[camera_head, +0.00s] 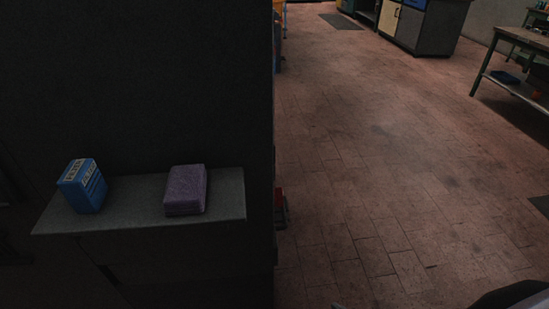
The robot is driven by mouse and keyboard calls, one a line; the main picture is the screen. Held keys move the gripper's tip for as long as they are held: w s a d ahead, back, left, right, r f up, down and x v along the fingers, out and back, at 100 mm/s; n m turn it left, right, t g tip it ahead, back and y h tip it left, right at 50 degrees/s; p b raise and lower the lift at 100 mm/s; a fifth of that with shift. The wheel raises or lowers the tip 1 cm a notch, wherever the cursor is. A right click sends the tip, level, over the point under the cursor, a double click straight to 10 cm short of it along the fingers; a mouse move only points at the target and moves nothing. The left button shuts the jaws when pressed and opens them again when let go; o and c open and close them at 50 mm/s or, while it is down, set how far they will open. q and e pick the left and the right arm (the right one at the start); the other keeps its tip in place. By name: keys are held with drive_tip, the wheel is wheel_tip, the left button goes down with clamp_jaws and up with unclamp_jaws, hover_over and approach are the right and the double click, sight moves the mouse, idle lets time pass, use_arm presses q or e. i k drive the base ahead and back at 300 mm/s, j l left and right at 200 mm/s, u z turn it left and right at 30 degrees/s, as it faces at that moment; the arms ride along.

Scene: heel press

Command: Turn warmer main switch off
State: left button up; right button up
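No warmer and no main switch can be made out in the head view. Neither gripper can be made out. A dark rounded shape at the bottom right corner may be part of my own body.
A grey shelf (130,212) on the dark wall (150,80) at left holds a blue box (83,186) and a purple block (186,189). Brick-like floor (390,170) lies open at centre and right. A cabinet (433,28) and a workbench (510,82) stand far right.

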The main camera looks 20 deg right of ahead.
sight(279, 201)
drive_tip(key=l+u, duration=0.1)
drive_tip(key=l, duration=0.55)
drive_tip(key=k+l, duration=0.1)
drive_tip(key=l, duration=0.55)
drive_tip(key=i+l+u, duration=0.1)
drive_tip(key=u, duration=0.8)
drive_tip(key=l+u, duration=0.95)
drive_tip(key=l, duration=0.55)
drive_tip(key=l+u, duration=0.1)
drive_tip(key=l, duration=0.4)
drive_tip(key=k+l, duration=0.15)
drive_tip(key=l, duration=0.35)
drive_tip(key=k+l+u, duration=0.15)
drive_tip(key=l, duration=0.35)
drive_tip(key=i, duration=0.05)
